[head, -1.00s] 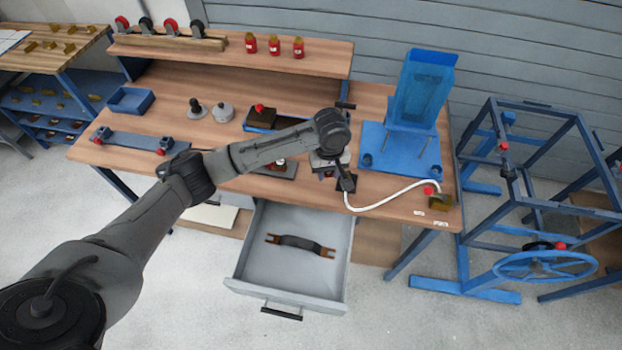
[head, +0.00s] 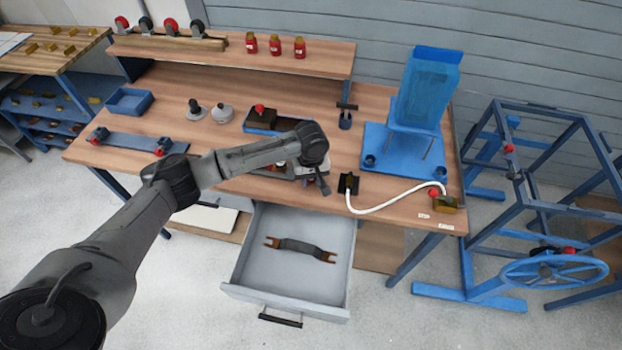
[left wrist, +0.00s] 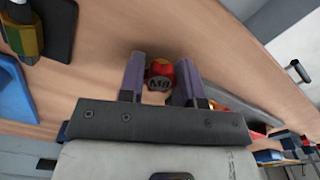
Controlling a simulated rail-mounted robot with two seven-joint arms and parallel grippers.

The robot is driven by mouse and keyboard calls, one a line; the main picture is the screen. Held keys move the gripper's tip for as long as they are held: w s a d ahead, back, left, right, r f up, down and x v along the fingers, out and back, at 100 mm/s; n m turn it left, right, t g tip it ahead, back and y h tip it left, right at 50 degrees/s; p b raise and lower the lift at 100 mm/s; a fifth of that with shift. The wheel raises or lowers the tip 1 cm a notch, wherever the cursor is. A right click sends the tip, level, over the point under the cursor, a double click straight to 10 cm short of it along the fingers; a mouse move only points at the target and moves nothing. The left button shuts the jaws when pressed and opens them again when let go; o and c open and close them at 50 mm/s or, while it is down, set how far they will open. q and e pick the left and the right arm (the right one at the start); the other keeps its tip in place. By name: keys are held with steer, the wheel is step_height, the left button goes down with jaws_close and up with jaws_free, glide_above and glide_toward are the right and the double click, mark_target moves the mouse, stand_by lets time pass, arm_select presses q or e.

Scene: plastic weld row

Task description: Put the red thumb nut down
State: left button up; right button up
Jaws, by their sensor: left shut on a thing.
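The red thumb nut (left wrist: 161,70) shows in the left wrist view, between the two fingers of my left gripper (left wrist: 159,80), with a dark marked face towards the camera. The gripper is shut on it, above the wooden bench top. In the head view my left gripper (head: 323,187) is over the front part of the bench, left of a black block with a white hose. The nut is hidden by the gripper there. I cannot tell how high it is above the wood. My right gripper is not in view.
The black block (head: 348,182) and white hose (head: 390,207) lie right of the gripper. A blue stand (head: 403,150) is behind. An open grey drawer (head: 290,275) with a dark handle-like part (head: 299,248) juts out below the bench front.

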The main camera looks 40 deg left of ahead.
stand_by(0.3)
arm_select(q)
steer(key=shift+f+p, duration=0.15)
steer(key=shift+p, duration=0.15)
steer(key=shift+f, duration=0.35)
steer(key=o, duration=0.9)
steer(key=shift+s+a+f, duration=0.1)
steer(key=shift+s+a, duration=0.05)
